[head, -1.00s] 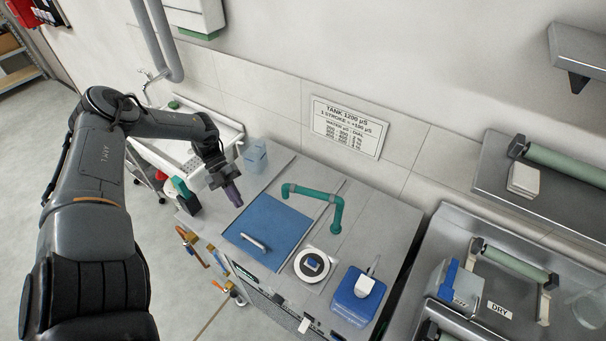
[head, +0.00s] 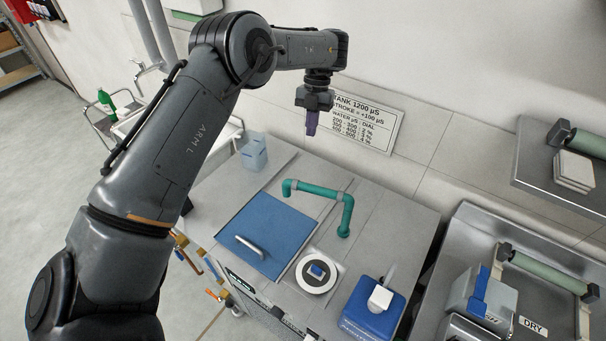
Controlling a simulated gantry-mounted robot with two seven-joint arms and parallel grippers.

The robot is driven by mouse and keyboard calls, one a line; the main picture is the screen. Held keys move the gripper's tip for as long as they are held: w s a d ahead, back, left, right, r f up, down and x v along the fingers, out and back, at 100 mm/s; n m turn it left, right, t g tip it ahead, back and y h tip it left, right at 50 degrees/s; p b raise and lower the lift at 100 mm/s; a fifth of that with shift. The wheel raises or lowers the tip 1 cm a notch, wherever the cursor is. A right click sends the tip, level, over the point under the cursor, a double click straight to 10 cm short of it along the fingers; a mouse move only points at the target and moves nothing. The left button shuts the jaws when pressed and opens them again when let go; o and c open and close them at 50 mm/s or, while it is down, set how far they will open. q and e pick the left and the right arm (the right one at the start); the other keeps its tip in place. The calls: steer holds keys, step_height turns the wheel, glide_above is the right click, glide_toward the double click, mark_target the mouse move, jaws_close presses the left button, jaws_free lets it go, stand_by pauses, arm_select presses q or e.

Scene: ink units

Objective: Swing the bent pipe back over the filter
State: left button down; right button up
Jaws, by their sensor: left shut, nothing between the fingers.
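The bent pipe (head: 318,191) is teal with grey joints. It lies above the grey cabinet top, and its right end bends down toward the front. The round white piece with a dark ring and a blue centre (head: 317,270), perhaps the filter, sits in front of the pipe, apart from the pipe's end. My left gripper (head: 311,127) is shut and empty, pointing down above and behind the pipe, in front of the wall sign. It touches nothing that I can see. My right gripper is not in view.
A blue lid (head: 268,232) with a metal handle lies left of the round piece. A blue container with a white top (head: 372,307) stands to its right. A clear jug (head: 254,152) stands at the back left. A metal tray with a green roller (head: 540,272) is at right.

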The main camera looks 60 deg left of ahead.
arm_select(q)
steer(key=shift+s+a+f, duration=0.15)
steer(key=shift+f, duration=0.1)
steer(key=shift+f, duration=0.1)
steer(key=s+d+f+b, duration=0.1)
steer(key=s+d+f, duration=0.1)
steer(key=f, duration=0.3)
steer(key=s+d+f+b, duration=0.1)
steer(key=s+d+f, duration=0.1)
steer(key=f, duration=0.3)
steer(key=shift+s+d+b, duration=0.35)
steer(key=shift+s, duration=0.2)
